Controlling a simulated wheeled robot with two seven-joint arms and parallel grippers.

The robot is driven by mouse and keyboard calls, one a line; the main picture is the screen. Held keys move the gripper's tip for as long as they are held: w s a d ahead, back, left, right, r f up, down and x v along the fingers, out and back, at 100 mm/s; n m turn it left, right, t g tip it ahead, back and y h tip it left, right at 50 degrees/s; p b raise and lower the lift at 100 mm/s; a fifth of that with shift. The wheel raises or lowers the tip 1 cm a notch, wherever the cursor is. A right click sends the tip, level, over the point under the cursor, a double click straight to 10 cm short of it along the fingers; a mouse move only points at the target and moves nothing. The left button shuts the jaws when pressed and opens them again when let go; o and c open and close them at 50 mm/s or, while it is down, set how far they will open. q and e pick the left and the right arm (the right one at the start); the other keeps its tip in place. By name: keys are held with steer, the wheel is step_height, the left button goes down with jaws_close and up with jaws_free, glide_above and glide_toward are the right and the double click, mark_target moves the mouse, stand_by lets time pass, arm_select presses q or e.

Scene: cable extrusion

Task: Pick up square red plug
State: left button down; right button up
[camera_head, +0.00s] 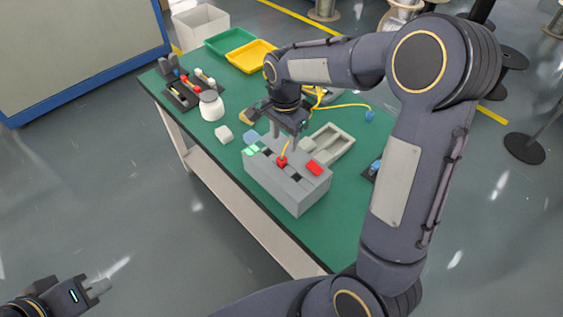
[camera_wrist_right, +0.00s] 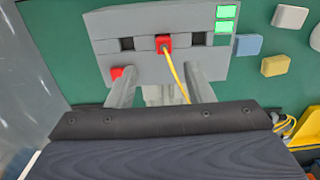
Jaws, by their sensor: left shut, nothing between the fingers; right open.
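The square red plug (camera_head: 282,162) sits in the middle of the top of a grey socket box (camera_head: 298,193), with a yellow cable rising from it. The plug also shows in the right wrist view (camera_wrist_right: 163,40), between two dark empty openings. My right gripper (camera_head: 290,133) is open above the back edge of the box, apart from the plug. In the wrist view its two fingers (camera_wrist_right: 160,80) straddle the cable side, and the plug lies beyond their tips. My left gripper (camera_head: 98,287) is shut and empty, away from the table at the lower left.
A flat red square (camera_head: 314,168) and green squares (camera_head: 251,151) lie on the box top. A grey tray (camera_head: 329,145) stands behind the box. Yellow (camera_head: 252,56) and green (camera_head: 228,41) bins, a white-topped container (camera_head: 211,105) and a connector rack (camera_head: 181,93) stand further back. The table's front-left strip is clear.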

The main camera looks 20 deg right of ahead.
mark_target(282, 158)
steer(key=f, duration=0.2)
steer(key=f+p, duration=0.1)
steer(key=f, duration=0.5)
steer(key=shift+w+a, duration=0.2)
steer(key=shift+w, duration=0.1)
jaws_close()
steer(key=shift+r, duration=0.1)
